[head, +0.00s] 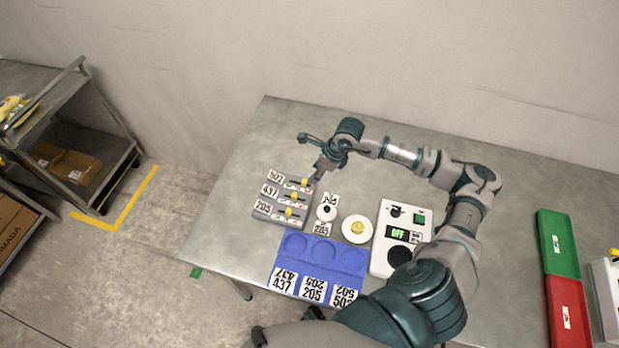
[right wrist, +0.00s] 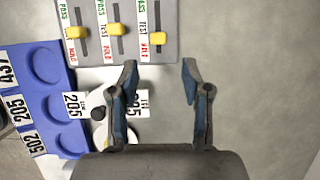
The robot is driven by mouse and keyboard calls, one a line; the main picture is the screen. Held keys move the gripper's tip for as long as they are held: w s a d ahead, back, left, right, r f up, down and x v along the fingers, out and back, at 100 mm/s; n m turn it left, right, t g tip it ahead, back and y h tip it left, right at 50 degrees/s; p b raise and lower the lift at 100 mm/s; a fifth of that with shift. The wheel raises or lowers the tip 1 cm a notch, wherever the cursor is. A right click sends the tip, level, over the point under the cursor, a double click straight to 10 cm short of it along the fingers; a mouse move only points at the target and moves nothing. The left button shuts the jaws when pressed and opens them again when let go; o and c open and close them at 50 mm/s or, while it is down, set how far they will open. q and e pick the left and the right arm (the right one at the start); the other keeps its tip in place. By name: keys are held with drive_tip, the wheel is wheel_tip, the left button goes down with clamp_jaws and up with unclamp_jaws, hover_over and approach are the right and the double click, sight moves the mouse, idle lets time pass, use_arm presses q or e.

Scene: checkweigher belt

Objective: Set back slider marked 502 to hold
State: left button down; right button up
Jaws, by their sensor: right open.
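The slider panel (head: 272,216) lies on the table with rows marked 502, 437 and 205, back to front. The back slider's yellow knob (head: 304,182) is in the 502 row; in the right wrist view this knob (right wrist: 157,38) is the rightmost one. It sits between its TEST and HOLD labels, closer to HOLD than the other two knobs are to theirs. My right gripper (head: 312,157) is open and empty at the panel's back right. In the right wrist view its fingertips (right wrist: 160,68) are apart, short of the knob and not visibly touching it. My left gripper is not seen.
A blue tray (head: 264,262) with round recesses lies in front of the panel. A white disc (head: 348,237) with a yellow button and a white box (head: 381,262) reading OFF stand to the right. Green (head: 563,228) and red (head: 577,290) trays lie far right. The back left table is clear.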

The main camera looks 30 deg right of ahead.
drive_tip(key=v, duration=0.5)
drive_tip(key=shift+r, duration=0.1)
wheel_tip(320, 180, up, 5)
drive_tip(key=p, duration=0.3)
use_arm(q)
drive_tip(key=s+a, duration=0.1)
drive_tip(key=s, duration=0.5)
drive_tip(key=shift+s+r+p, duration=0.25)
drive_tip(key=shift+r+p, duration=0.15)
drive_tip(key=shift+p, duration=0.05)
use_arm(e)
approach(305, 181)
drive_tip(key=x, duration=0.9)
drive_tip(key=shift+w, duration=0.1)
